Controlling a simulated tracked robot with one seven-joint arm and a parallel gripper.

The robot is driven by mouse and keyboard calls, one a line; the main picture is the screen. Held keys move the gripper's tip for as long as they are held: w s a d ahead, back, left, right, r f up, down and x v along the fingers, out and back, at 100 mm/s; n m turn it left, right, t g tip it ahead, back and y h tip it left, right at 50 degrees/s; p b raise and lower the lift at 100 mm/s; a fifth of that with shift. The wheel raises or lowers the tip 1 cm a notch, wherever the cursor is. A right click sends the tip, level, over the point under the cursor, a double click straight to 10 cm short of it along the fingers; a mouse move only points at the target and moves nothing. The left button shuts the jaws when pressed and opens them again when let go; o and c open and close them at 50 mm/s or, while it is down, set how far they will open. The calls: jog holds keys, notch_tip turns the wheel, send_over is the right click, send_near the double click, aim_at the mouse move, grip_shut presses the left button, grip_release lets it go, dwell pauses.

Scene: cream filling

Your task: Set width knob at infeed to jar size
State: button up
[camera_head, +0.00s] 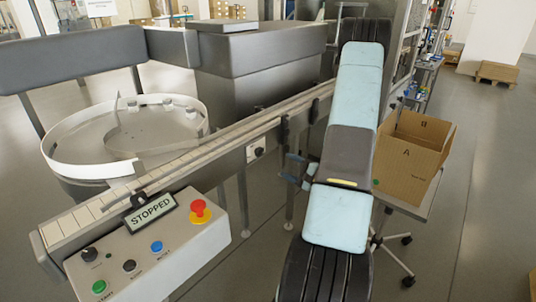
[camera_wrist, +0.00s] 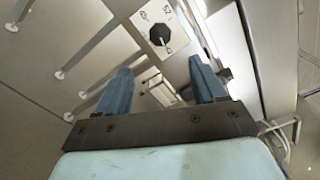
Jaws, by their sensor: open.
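A black knob (camera_wrist: 158,36) sits on a white plate with small icons around it in the wrist view. It also shows in the head view as a dark knob (camera_head: 257,152) on the conveyor's side, right of the round infeed table (camera_head: 70,165). Its exact setting is too small to read. My gripper (camera_wrist: 160,68) is open and empty, with two blue fingers apart and the knob beyond their tips. In the head view my gripper (camera_head: 288,170) is right of the knob and apart from it.
The conveyor (camera_head: 230,130) runs from front left to back centre. A control box with a STOPPED display (camera_head: 152,210), a red-and-yellow emergency button (camera_head: 200,210) and coloured buttons stands in front. A cardboard box (camera_head: 412,155) on a wheeled cart is right of my arm.

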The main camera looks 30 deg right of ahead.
aim_at(262, 153)
jog(key=x, duration=1.2)
jog(key=shift+w+a, duration=0.15)
jog(key=shift+w, duration=0.2)
jog(key=shift+c, duration=0.5)
